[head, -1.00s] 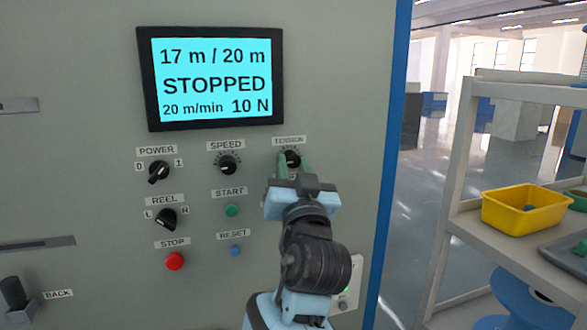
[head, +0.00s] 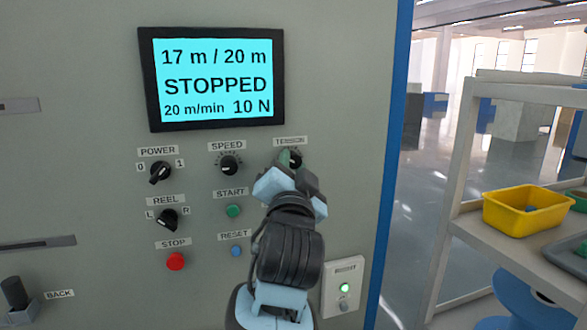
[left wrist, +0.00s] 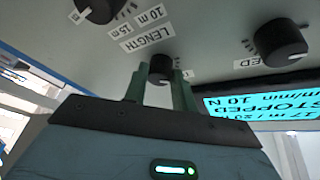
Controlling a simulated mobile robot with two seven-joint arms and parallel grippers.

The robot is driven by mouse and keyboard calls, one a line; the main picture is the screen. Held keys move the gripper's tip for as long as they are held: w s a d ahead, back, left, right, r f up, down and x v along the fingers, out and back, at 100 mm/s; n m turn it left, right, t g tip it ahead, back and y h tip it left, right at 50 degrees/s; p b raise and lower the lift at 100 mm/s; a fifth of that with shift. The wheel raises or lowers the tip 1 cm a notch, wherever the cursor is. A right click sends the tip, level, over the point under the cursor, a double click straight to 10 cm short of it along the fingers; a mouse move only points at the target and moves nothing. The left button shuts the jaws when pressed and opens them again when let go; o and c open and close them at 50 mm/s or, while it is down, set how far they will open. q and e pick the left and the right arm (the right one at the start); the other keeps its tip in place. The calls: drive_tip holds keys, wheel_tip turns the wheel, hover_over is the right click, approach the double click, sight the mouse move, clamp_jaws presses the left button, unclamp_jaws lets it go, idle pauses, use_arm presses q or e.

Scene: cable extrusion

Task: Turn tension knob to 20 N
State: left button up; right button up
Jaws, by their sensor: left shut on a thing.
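The tension knob (head: 295,158) is a small black dial under the TENSION label on the grey panel, partly hidden by my left gripper. My left gripper (head: 288,162) is at this knob, its body tilted in the head view. In the left wrist view the green fingers (left wrist: 161,85) stand on either side of the black tension knob (left wrist: 160,66) and are shut on it. The knob's pointer and scale are too hidden to read. The display (head: 216,81) reads 17 m / 20 m, STOPPED, 20 m/min and 10 N. My right gripper is not in view.
The speed knob (head: 229,165) is left of the tension knob. The green start button (head: 233,211), blue reset button (head: 236,250) and red stop button (head: 175,261) are lower. A length knob (left wrist: 97,8) is close in the wrist view. A shelf holds a yellow bin (head: 526,211).

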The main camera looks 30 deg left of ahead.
use_arm(q)
drive_tip(key=m+h, duration=0.1)
drive_tip(key=m, duration=0.2)
drive_tip(key=m+g+h, duration=0.1)
drive_tip(key=m, duration=0.2)
drive_tip(key=shift+r, duration=0.15)
drive_tip(key=shift+m, duration=0.4)
drive_tip(key=o, duration=1)
drive_tip(key=shift+h, duration=0.3)
